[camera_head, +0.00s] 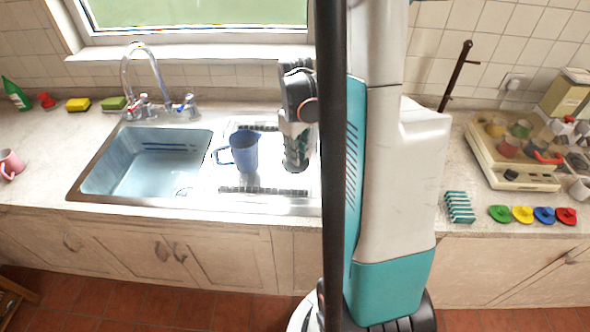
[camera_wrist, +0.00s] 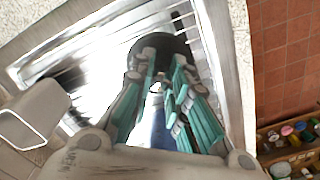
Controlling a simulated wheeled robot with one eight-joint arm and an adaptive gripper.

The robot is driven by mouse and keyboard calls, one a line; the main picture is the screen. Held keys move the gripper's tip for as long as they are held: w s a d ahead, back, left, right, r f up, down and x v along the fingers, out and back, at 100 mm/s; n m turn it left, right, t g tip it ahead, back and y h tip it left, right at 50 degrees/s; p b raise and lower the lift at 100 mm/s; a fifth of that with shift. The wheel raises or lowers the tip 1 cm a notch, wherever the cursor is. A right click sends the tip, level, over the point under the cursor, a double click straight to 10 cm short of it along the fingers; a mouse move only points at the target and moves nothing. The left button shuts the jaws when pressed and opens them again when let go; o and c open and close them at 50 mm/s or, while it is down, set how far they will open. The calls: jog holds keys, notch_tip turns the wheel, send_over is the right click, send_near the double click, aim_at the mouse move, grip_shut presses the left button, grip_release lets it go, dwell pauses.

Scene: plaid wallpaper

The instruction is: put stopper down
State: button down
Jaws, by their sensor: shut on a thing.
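My gripper (camera_wrist: 165,62) is over the ribbed metal draining board (camera_wrist: 85,45), pointing down. Its teal-padded fingers are closed on a dark round thing (camera_wrist: 160,44), which looks like the stopper. In the head view the gripper's fingertips (camera_head: 295,166) are just right of the blue jug (camera_head: 244,152), and the stopper cannot be made out there. Whether the stopper touches the board is unclear. The jug stands upright on the draining board. Part of a blue thing, likely the jug, shows between the fingers in the wrist view (camera_wrist: 160,130).
The empty sink basin (camera_head: 150,165) lies left of the jug, with a tap (camera_head: 145,75) behind it. Coloured lids (camera_head: 522,214) and a teal rack (camera_head: 459,207) lie right.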

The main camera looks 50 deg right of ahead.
aim_at(296, 167)
jog(key=shift+f+b, duration=0.65)
jog(key=shift+f, duration=2.4)
jog(key=shift+f, duration=0.15)
jog(key=c, duration=1.5)
grip_release()
jog(key=shift+c, duration=0.2)
notch_tip(296, 167, up, 12)
jog(key=p, duration=0.3)
jog(key=shift+r, duration=0.2)
jog(key=shift+a+f, duration=0.1)
